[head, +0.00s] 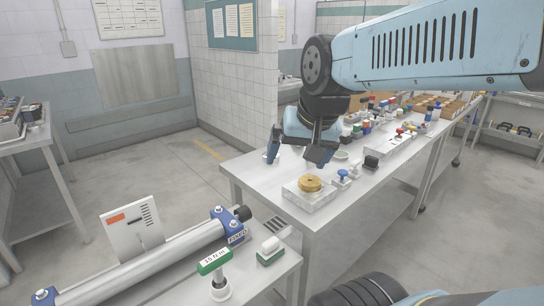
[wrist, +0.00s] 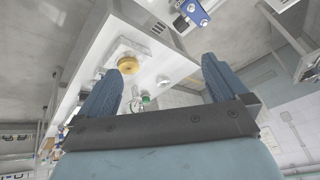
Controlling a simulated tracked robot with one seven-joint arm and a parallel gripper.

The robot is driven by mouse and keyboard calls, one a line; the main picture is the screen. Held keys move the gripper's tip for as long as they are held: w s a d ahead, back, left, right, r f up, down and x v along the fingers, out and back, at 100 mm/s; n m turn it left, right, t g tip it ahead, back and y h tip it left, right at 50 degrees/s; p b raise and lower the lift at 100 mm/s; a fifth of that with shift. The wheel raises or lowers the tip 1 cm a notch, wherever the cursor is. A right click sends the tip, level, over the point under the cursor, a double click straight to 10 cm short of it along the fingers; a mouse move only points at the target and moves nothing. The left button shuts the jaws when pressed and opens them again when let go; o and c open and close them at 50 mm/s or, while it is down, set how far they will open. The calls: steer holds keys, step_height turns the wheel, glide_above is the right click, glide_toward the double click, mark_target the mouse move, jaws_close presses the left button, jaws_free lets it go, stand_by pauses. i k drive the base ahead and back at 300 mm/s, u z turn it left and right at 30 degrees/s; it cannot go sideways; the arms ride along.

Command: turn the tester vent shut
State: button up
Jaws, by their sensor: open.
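My gripper (head: 298,155) is above the near end of the white bench, its fingers apart with nothing seen between them. In the wrist view my gripper (wrist: 163,68) also shows spread fingers, with the bench beyond them. A gold round cap (head: 311,184) sits on a pale block (head: 312,197) to the gripper's lower right; the cap also shows in the wrist view (wrist: 128,65), near the left finger. A small blue-topped fitting (head: 342,174) stands right of the block. I cannot tell which part is the tester vent; no label for it is readable.
The bench (head: 262,180) carries several small coloured fittings and boxes farther back. Open floor lies to the left.

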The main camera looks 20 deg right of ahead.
mark_target(355, 165)
steer(key=u, duration=1.5)
steer(key=k, duration=1.15)
steer(key=z, duration=1)
steer(key=i, duration=0.2)
steer(key=z, duration=0.55)
